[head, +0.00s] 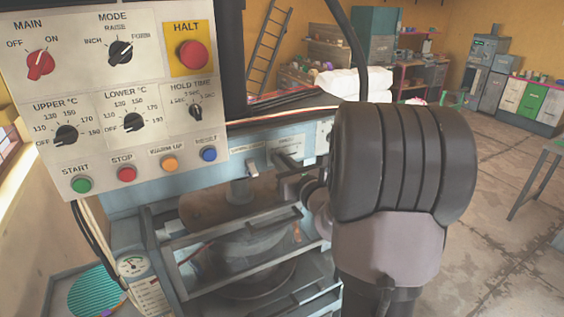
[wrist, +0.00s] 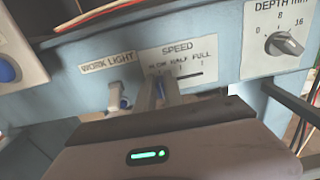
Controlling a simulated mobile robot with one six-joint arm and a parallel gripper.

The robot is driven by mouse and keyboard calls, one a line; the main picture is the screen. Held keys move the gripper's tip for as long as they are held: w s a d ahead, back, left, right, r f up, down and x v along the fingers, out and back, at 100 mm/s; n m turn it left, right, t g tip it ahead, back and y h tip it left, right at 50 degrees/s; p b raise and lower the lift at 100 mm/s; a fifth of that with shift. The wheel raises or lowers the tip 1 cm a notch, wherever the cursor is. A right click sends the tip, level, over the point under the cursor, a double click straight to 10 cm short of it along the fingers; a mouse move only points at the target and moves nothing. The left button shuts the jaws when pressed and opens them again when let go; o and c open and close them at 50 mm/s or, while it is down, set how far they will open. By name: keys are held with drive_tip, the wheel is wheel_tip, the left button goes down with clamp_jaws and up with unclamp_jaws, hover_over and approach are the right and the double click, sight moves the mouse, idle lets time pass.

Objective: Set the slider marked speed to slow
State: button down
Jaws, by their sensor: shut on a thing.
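The speed panel (wrist: 178,55) shows in the wrist view, with the marks slow, half and full in a row, slow at the left. A dark slot (wrist: 190,75) runs under the marks to the right. My gripper (wrist: 160,88) is at the left part of this slot, under the slow mark. Its fingers are shut on the slider knob, which they mostly hide; a bit of blue shows between them. I cannot tell the knob's exact place against the mark. In the head view my arm hides the gripper and slider.
The work light switch (wrist: 124,103) is close to the left of my fingers. The depth knob (wrist: 281,43) is at the right. In the head view the control panel (head: 100,150) stands left, with the red halt button (head: 192,55) at its top right. Press bars (head: 235,235) lie below.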

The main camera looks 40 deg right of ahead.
drive_tip(key=c, duration=1.4)
unclamp_jaws()
drive_tip(key=shift+w+a, duration=0.1)
drive_tip(key=shift+a, duration=0.2)
drive_tip(key=shift+c, duration=0.2)
drive_tip(key=shift+d, duration=0.1)
drive_tip(key=b+v, duration=0.7)
drive_tip(key=v, duration=1)
drive_tip(key=shift+s, duration=0.25)
